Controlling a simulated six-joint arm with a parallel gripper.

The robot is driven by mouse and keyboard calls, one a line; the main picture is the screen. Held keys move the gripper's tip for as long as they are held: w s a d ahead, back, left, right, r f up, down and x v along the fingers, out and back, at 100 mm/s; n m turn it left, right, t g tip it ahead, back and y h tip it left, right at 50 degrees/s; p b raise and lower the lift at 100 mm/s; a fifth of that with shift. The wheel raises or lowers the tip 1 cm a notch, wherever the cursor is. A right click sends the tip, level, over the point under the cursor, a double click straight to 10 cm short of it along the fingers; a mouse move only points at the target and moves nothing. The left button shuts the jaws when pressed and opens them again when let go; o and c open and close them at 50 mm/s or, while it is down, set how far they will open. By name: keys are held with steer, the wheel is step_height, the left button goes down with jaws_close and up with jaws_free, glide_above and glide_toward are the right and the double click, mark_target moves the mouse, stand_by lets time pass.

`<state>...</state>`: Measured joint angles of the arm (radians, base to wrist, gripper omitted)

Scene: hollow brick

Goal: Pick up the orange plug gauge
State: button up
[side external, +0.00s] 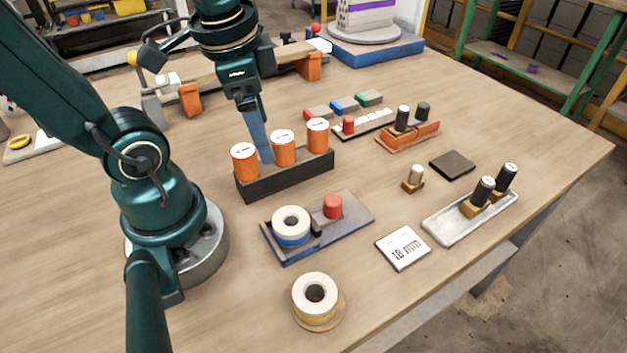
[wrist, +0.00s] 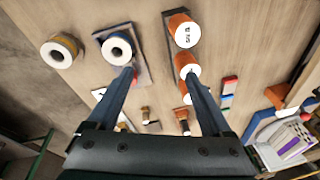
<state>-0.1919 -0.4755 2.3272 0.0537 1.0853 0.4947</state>
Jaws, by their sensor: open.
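Three upright orange plug gauges with white marked tops stand in a row in a dark rack (side external: 288,183): the left one (side external: 244,162), the middle one (side external: 283,149) and the right one (side external: 318,136). In the wrist view, one orange gauge (wrist: 181,26) shows a dark marking on its top. My gripper (side external: 265,157) points down at the rack, its fingers overlapping the gap between the left and middle gauges in the side view. In the wrist view, my gripper (wrist: 160,75) has its fingers wide apart with nothing between them; one fingertip overlaps the middle gauge (wrist: 185,64).
A blue tray (side external: 350,207) holds a white ring and a red knob in front of the rack. A white ring on a wooden disc (side external: 316,297), an 18 mm card (side external: 403,247) and a pale tray (side external: 450,227) of dark plugs stand nearby.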

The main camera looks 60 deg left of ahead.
mark_target(243, 150)
steer(key=a+g, duration=0.1)
steer(key=a+f+g, duration=0.1)
steer(key=a, duration=0.1)
steer(key=a+f+g, duration=0.1)
steer(key=shift+s+a+f+n, duration=0.1)
steer(key=shift+s+a+n, duration=0.15)
steer(key=shift+a+n, duration=0.05)
steer(key=shift+s+a+f+n+g+h, duration=0.2)
steer(key=shift+a+f+n+g+h, duration=0.1)
steer(key=shift+a+f+h, duration=0.15)
steer(key=shift+s+f, duration=0.15)
steer(key=shift+f, duration=1.1)
steer(key=shift+s+f, duration=0.15)
steer(key=shift+f, duration=1.05)
jaws_close()
